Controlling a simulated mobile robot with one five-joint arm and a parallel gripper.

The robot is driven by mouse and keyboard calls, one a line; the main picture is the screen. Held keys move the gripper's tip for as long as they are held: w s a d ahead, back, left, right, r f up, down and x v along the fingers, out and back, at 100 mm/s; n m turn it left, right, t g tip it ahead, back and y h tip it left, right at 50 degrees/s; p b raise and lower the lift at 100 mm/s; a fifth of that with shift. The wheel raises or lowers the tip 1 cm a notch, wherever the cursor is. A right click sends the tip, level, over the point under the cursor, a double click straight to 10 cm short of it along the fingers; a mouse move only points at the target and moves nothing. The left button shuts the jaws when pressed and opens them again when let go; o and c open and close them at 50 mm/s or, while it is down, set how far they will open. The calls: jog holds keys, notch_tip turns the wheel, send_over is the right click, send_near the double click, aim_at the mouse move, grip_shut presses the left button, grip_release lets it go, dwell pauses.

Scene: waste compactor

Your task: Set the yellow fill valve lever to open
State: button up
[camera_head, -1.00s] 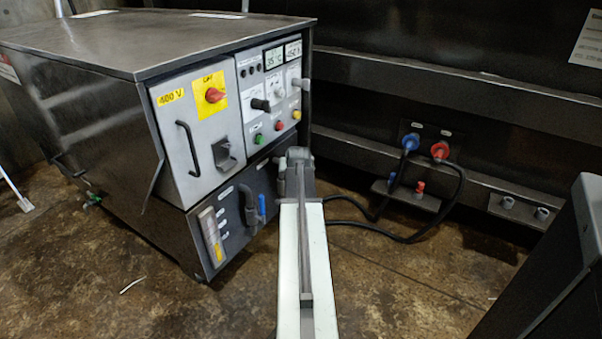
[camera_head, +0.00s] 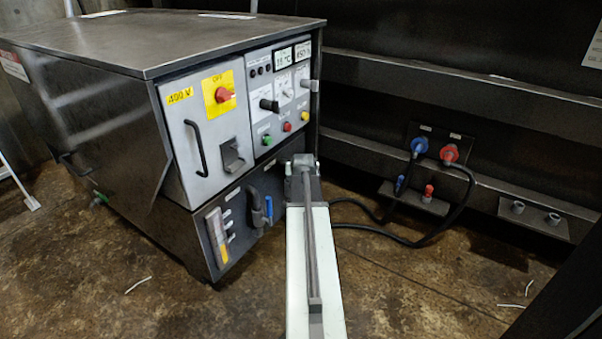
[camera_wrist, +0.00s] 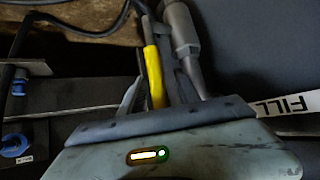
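The yellow fill valve lever (camera_wrist: 153,75) shows in the wrist view as a narrow bar between the two fingers of my gripper (camera_wrist: 156,88). The fingers stand apart, one on each side of the lever, and look open around it. I cannot tell whether either finger touches it. A grey pipe fitting (camera_wrist: 184,45) stands right beside the lever. A white label reading FILL (camera_wrist: 292,105) is at the right. In the head view my arm hides the yellow lever and my gripper.
The machine cabinet (camera_head: 205,150) stands at left, with a blue lever (camera_head: 268,207) low on its front. Blue (camera_head: 419,145) and red (camera_head: 449,153) connectors sit on the back wall, with black hoses (camera_head: 400,240) drooping to the floor. Bare floor (camera_head: 400,290) lies right of my arm.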

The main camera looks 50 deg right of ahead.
jog(key=p+v, duration=0.5)
jog(key=v, duration=0.2)
jog(key=shift+s+a+r, duration=0.2)
jog(key=shift+s+a, duration=0.05)
